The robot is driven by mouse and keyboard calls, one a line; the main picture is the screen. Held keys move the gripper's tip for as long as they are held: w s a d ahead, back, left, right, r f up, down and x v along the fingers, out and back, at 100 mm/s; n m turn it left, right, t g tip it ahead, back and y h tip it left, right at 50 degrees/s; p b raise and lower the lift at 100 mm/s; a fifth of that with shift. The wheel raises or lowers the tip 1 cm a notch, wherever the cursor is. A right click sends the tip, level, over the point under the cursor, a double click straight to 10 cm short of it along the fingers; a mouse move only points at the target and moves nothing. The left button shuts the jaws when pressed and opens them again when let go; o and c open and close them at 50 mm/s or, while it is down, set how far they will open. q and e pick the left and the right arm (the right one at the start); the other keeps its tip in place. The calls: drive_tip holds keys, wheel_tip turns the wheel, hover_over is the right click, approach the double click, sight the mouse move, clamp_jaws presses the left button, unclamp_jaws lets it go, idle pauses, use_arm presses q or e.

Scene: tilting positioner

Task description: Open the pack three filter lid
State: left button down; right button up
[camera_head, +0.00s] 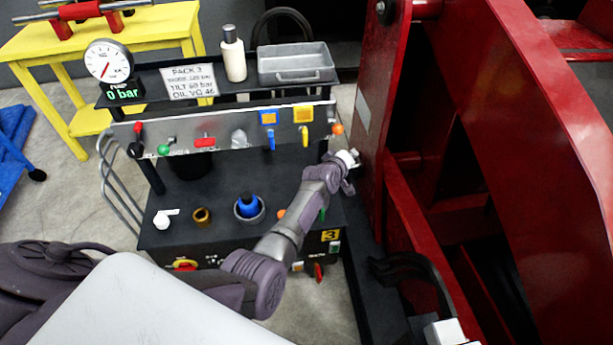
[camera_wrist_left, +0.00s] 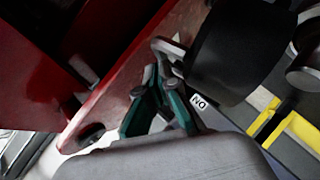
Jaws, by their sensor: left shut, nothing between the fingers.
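Pack three (camera_head: 240,240) is a black-topped unit with a sign reading PACK 3 (camera_head: 190,82) and a yellow 3 label. I cannot tell for sure which part is its filter lid. My left arm reaches across the right part of the unit. My left gripper (camera_wrist_left: 164,82) shows in the left wrist view with its teal-green fingers together, shut and empty. Its tips are close to a grey tab (camera_wrist_left: 168,47) beside a large black cylinder (camera_wrist_left: 235,50); I cannot tell whether they touch. In the head view the fingers are not clear, only the wrist end near the red machine.
The tall red machine (camera_head: 400,200) stands close on the right of the pack. The pack's top holds a white fitting (camera_head: 162,220), a brass fitting (camera_head: 202,216) and a blue-capped part (camera_head: 248,205). A bottle (camera_head: 233,54) and grey tray (camera_head: 296,64) stand on its shelf.

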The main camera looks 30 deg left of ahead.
use_arm(q)
drive_tip(key=shift+w+d+f+b, duration=0.3)
drive_tip(key=shift+w+d+f, duration=0.2)
drive_tip(key=shift+w+d, duration=0.25)
drive_tip(key=shift+w+d+f+m+g+y+p, duration=0.2)
drive_tip(key=shift+d+f+g+p, duration=0.1)
drive_tip(key=shift+d, duration=0.1)
drive_tip(key=shift+w+d+f+m+g+y+p, duration=0.1)
drive_tip(key=shift+w+d+f+g+y+p, duration=0.1)
drive_tip(key=shift+d+p, duration=0.15)
drive_tip(key=shift+d, duration=0.1)
drive_tip(key=shift+r, duration=0.1)
